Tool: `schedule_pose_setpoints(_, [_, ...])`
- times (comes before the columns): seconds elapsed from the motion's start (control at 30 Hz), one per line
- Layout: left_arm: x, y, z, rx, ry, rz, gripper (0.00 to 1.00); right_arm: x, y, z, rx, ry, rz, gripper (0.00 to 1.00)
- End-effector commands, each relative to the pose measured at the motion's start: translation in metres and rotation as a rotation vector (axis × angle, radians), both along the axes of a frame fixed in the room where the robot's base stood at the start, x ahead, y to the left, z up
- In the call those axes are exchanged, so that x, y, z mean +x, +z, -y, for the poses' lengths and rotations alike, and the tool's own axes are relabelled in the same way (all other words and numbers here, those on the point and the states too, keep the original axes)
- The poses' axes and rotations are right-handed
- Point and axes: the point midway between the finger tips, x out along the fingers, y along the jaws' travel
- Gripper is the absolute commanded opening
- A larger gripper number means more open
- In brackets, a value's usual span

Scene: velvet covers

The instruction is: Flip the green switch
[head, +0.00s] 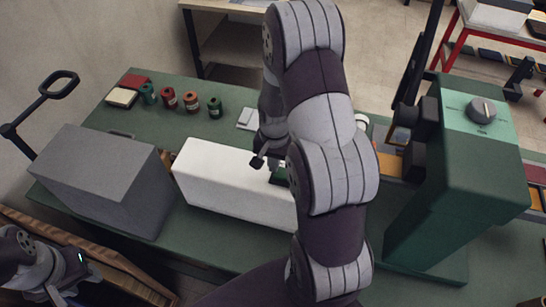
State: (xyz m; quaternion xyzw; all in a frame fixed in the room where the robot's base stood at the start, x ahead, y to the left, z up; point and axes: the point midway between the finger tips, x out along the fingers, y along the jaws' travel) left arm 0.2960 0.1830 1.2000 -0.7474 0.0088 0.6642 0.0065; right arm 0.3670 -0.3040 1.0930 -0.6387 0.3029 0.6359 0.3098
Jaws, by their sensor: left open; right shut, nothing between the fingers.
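A long white box (215,180) lies on the green table. A small dark green piece (280,176), which looks like the green switch, shows at the box's upper right part, mostly hidden behind my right arm; its position cannot be read. My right gripper (264,163) is shut and empty, pointing down over the white box, close beside the green piece. I cannot tell whether they touch. My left gripper (68,293) is open and empty at the bottom left corner, partly cut off and far from the box.
A grey box (105,180) stands left of the white box. Several coloured spools (191,101) stand at the back left. A green machine with a grey knob (482,110) stands at the right. The green table (235,245) is bare in front of the white box.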

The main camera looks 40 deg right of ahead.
Motion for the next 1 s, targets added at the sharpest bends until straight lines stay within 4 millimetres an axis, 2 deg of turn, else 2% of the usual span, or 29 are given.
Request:
schedule_pose_setpoints(0.23, [0.0,0.048,0.0,0.0,0.0,0.0,0.42,0.008,0.052,0.003,0.0,0.003,0.001,0.0])
schedule_pose_setpoints(0.3, [0.001,0.027,0.0,0.0,0.0,0.003,0.42,0.012,0.053,0.002,-0.003,0.004,0.009,0.0])
schedule_pose_setpoints(0.33, [0.0,0.023,0.0,0.0,0.0,0.001,0.42,0.012,0.06,0.001,-0.002,0.004,0.008,0.0])
schedule_pose_setpoints(0.5, [0.0,0.012,0.0,0.0,0.0,0.0,0.42,0.017,0.099,-0.003,-0.002,0.003,0.007,0.0])
schedule_pose_setpoints(0.7, [0.0,0.007,0.0,0.0,0.0,0.0,0.42,0.02,0.129,-0.006,-0.001,0.004,0.002,0.0])
schedule_pose_setpoints(1.0, [0.0,0.006,0.0,0.0,0.0,0.0,0.42,0.02,0.138,-0.007,0.0,0.003,0.0,0.0])
